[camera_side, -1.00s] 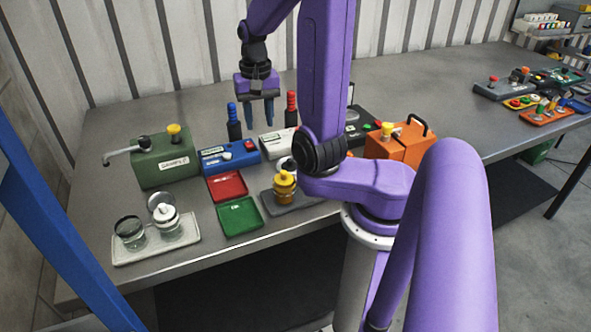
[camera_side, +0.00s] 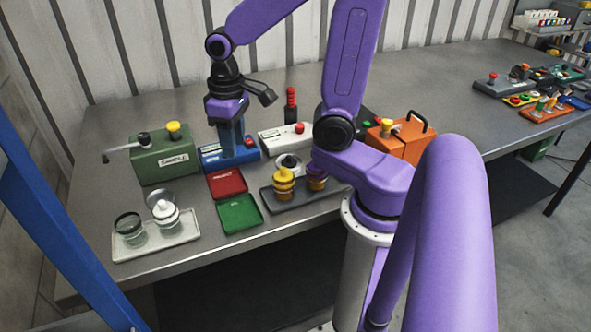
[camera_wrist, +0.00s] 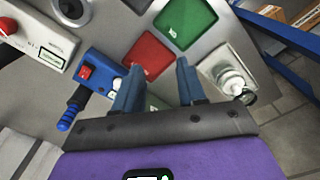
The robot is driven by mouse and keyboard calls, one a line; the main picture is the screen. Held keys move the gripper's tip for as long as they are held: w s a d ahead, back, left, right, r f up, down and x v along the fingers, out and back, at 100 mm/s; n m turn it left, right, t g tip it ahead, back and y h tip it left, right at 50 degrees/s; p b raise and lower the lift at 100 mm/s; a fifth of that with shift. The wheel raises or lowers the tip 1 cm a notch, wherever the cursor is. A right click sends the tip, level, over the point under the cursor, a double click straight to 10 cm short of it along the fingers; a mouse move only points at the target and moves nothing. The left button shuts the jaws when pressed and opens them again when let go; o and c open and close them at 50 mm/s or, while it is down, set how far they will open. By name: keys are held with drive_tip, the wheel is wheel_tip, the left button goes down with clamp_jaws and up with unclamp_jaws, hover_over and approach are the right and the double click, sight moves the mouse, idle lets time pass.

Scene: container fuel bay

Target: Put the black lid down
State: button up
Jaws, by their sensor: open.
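On the pale tray (camera_side: 190,238) at the front left stand two clear jars. The left jar (camera_side: 129,240) has a dark, black-looking round top (camera_side: 127,221); I cannot tell whether this is the black lid or only a rim. The other jar carries a white knobbed lid (camera_side: 165,212), and a grey disc (camera_side: 158,195) shows behind it. In the wrist view the white lid (camera_wrist: 231,82) shows at the right with a dark edge beside it. My gripper (camera_side: 238,150) is open and empty, in front of the blue box (camera_side: 215,160). Its two blue fingers stand apart in the wrist view (camera_wrist: 160,84).
A green box (camera_side: 165,160) stands at the left. A grey tray (camera_side: 300,200) holds yellow- and purple-topped jars. An orange box (camera_side: 398,145) stands to the right.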

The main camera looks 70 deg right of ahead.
drive_tip(key=s+a+n, duration=0.2)
drive_tip(key=s+n, duration=0.3)
drive_tip(key=s, duration=0.3)
drive_tip(key=s+a+n, duration=0.3)
drive_tip(key=s+n, duration=0.3)
drive_tip(key=s, duration=0.1)
drive_tip(key=shift+s, duration=0.4)
